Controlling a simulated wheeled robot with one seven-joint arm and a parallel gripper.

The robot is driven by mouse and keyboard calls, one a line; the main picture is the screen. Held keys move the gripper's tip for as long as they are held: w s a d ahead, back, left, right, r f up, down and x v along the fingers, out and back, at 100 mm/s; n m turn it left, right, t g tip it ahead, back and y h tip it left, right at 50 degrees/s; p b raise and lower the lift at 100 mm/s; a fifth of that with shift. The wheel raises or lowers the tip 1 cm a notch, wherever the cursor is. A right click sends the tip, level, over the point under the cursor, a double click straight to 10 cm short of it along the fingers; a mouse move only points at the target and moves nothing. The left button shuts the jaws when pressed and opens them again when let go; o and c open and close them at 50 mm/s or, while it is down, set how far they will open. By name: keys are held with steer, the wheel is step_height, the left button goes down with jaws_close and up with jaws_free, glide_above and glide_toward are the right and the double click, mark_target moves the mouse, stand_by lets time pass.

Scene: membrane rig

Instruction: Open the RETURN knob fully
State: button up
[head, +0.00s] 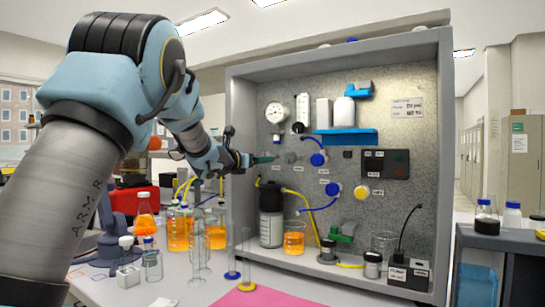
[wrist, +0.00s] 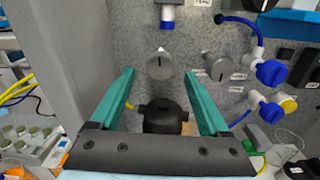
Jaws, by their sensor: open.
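My gripper (head: 268,159), with teal fingers, is open in front of the left part of the panel. In the wrist view its fingers (wrist: 158,74) frame a grey round knob (wrist: 159,66) with a dark vertical mark. The knob lies beyond the fingertips, with no contact visible. A second grey knob (wrist: 215,66) is to its right, outside the fingers; it also shows in the head view (head: 290,157). Blue knobs (head: 317,160) (head: 332,189) and a yellow knob (head: 361,191) are farther right. The small labels are unreadable, so I cannot tell which knob is RETURN.
A dark-capped bottle (head: 271,215) stands below the knobs, its black top (wrist: 165,115) between the fingers in the wrist view. A gauge (head: 277,112) is above. Blue and yellow tubes cross the panel. Glassware with orange liquid (head: 178,230) crowds the bench at left.

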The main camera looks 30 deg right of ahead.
steer(key=p+x, duration=0.3)
steer(key=x, duration=0.4)
steer(key=shift+w+d, duration=0.3)
steer(key=shift+d, duration=0.2)
steer(key=shift+c, duration=0.3)
jaws_close()
